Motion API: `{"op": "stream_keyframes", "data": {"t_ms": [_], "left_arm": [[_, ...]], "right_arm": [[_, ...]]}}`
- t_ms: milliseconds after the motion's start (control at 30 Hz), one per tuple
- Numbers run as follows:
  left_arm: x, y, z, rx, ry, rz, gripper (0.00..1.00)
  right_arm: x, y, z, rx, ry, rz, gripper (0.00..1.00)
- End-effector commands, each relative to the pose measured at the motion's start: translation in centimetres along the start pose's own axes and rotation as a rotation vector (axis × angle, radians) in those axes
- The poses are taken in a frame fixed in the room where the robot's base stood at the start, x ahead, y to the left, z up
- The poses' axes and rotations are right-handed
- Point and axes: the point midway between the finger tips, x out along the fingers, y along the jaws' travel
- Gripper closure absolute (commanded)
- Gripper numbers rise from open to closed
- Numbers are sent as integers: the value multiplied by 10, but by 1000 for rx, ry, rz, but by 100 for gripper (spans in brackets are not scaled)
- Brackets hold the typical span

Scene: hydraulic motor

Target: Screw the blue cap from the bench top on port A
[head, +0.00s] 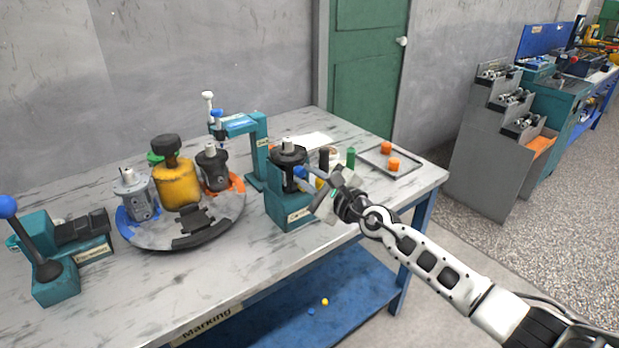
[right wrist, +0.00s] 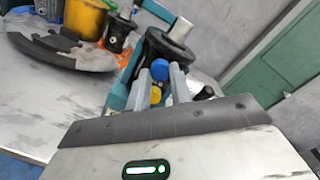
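A dark motor (head: 289,157) stands upright in a teal fixture (head: 290,208) on the bench, and its round black top also shows in the right wrist view (right wrist: 172,48). My right gripper (head: 308,178) is at the motor's right side. In the right wrist view its two fingers (right wrist: 160,78) are closed around a blue cap (right wrist: 160,69) at their tips, close to the motor. The cap is small in the head view (head: 300,171). Whether it touches port A cannot be told; the port is hidden. My left gripper is not in view.
A round turntable (head: 150,232) with a yellow part and grey motors is at left. A teal press (head: 256,150) stands behind the fixture. Orange caps (head: 393,163) lie on a tray at right. A blue (head: 311,311) and a yellow piece (head: 325,301) lie on the lower shelf.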

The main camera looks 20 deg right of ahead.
Motion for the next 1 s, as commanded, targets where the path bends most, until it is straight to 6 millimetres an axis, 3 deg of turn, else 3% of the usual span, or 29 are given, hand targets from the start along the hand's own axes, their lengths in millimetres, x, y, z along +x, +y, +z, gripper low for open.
{"op": "stream_keyframes", "data": {"t_ms": [67,267,500,833,1000], "left_arm": [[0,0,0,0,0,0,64],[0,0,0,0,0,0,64],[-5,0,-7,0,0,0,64],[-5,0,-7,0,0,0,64],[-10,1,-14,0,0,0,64]], "right_arm": [[0,0,0,0,0,0,100],[0,0,0,16,0,0,100],[1,0,1,451,-1,1,100],[1,0,0,528,-1,1,100],[2,-1,1,819,-1,1,100]]}}
